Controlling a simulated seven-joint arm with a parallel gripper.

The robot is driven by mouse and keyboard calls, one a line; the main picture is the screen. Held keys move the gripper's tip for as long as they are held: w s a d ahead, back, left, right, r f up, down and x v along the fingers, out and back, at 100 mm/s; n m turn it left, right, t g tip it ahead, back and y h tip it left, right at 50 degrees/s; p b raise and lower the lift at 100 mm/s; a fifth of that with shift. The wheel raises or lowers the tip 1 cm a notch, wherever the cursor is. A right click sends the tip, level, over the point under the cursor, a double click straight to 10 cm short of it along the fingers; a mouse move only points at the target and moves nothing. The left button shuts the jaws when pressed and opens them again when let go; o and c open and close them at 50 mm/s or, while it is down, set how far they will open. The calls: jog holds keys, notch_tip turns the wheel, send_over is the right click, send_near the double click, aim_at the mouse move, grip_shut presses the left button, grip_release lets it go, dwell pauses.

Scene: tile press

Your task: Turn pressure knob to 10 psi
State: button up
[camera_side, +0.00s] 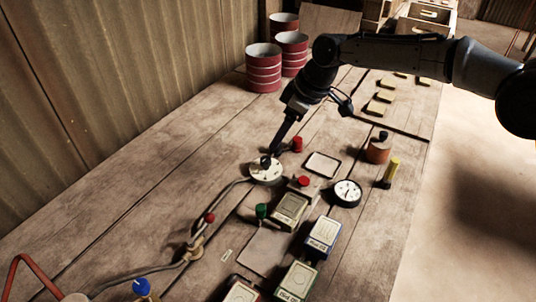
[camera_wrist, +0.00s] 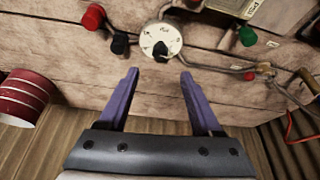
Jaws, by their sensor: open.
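The pressure knob is a black pointer knob (camera_wrist: 160,50) on a round white dial plate (camera_wrist: 168,36). In the side view the plate (camera_side: 268,176) lies on the wooden bench, with the knob (camera_side: 265,161) on it. The dial's marks are too small to read. My gripper (camera_wrist: 158,74) is open and empty, its two purple fingers apart on either side of the knob's line, short of the knob in the picture. In the side view my gripper (camera_side: 273,152) reaches down close above the knob. Whether it touches the knob cannot be told. A round pressure gauge (camera_side: 347,192) lies to the right.
A red knob (camera_side: 297,144) stands just beside my gripper. A pipe with a red-handled valve (camera_side: 209,218) runs from the dial to the lower left. Labelled mold boxes (camera_side: 322,236) lie in front. Red-and-white cans (camera_side: 263,68) stand behind. The bench left of the dial is clear.

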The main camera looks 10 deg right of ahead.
aim_at(266, 159)
jog(key=x, duration=0.9)
jog(key=shift+f, duration=0.15)
grip_shut()
